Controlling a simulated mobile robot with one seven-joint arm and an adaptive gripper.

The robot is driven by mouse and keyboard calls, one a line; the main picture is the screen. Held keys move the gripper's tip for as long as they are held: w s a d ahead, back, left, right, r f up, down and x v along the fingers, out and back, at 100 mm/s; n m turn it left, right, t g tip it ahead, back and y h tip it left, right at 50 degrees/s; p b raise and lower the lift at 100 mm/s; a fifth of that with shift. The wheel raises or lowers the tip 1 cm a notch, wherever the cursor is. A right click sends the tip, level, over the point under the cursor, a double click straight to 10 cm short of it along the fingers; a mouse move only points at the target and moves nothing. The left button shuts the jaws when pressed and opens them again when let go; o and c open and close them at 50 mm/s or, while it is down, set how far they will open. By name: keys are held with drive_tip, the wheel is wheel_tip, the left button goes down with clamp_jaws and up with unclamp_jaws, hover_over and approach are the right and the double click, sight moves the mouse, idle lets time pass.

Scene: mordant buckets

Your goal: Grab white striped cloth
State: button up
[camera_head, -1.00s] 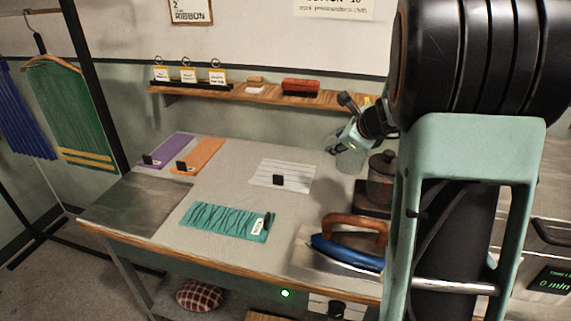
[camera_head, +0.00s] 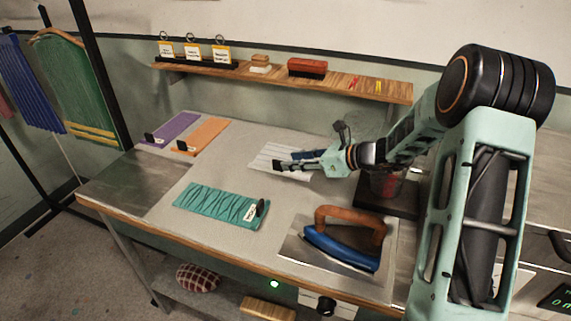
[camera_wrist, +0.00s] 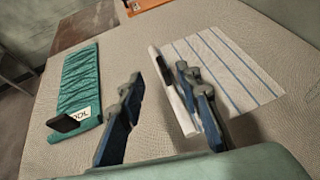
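The white striped cloth (camera_head: 262,166) lies flat on the table, behind and right of the teal cloth. In the wrist view the white cloth (camera_wrist: 225,68) shows its blue stripes, with a pale upright tag or clip (camera_wrist: 172,92) at its near left edge. My gripper (camera_head: 290,160) is over the cloth's right part and hides some of it. In the wrist view my gripper (camera_wrist: 160,75) has its two fingers apart. The tag shows between them, close to the right finger; whether they touch is unclear.
A teal crinkled cloth (camera_head: 215,205) lies in front, with purple (camera_head: 172,127) and orange (camera_head: 206,135) cloths at the back left. A blue iron (camera_head: 340,248) rests on a metal plate at front right. A dark-based jar (camera_head: 386,184) stands right of my gripper. A wooden shelf (camera_head: 345,82) runs along the wall.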

sight(273, 163)
drive_tip(key=x, duration=0.8)
drive_tip(key=shift+w+f, duration=0.25)
drive_tip(key=shift+c, duration=0.5)
clamp_jaws()
